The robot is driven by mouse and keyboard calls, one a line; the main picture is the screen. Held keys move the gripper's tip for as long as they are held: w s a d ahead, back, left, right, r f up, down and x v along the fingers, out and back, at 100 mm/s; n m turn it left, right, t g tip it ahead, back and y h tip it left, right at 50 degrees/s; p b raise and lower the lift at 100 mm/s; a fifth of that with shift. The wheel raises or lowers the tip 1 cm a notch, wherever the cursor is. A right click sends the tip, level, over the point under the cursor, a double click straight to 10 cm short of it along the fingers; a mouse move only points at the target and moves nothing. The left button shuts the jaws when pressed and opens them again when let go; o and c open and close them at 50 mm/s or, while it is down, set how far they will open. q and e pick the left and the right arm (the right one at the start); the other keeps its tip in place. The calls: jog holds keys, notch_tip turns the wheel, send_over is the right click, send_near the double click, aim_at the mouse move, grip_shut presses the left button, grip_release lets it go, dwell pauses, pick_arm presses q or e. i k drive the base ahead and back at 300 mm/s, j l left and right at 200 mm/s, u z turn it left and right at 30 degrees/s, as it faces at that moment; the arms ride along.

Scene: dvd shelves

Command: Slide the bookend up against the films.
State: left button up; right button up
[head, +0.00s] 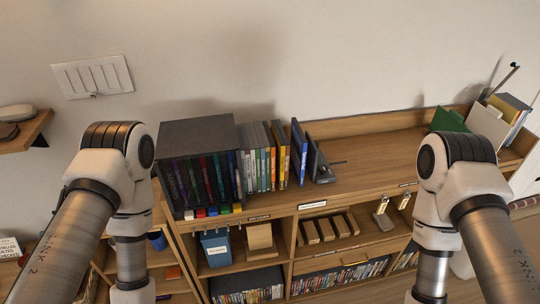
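A row of upright film cases (264,158) stands on the top board of the shelf unit, right of a dark grey box holding more cases (196,136). A blue case (299,152) stands at the right end of the row, leaning slightly. The dark bookend (319,163) stands just right of the blue case, its base on the board. I cannot tell whether the bookend touches the blue case. Both my arms show at the sides and reach down past the bottom edge. Neither gripper is in view.
The top board (380,152) is clear to the right of the bookend. A green item (449,119) and books or folders (508,112) stand at its far right. Lower compartments hold a blue box (217,249), wooden blocks and more films. A low back ledge runs along the wall.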

aim_at(315, 157)
jog(key=l+u, duration=0.5)
jog(key=l, duration=0.5)
jog(key=l+u, duration=0.5)
jog(key=l, duration=0.5)
jog(key=k, duration=0.05)
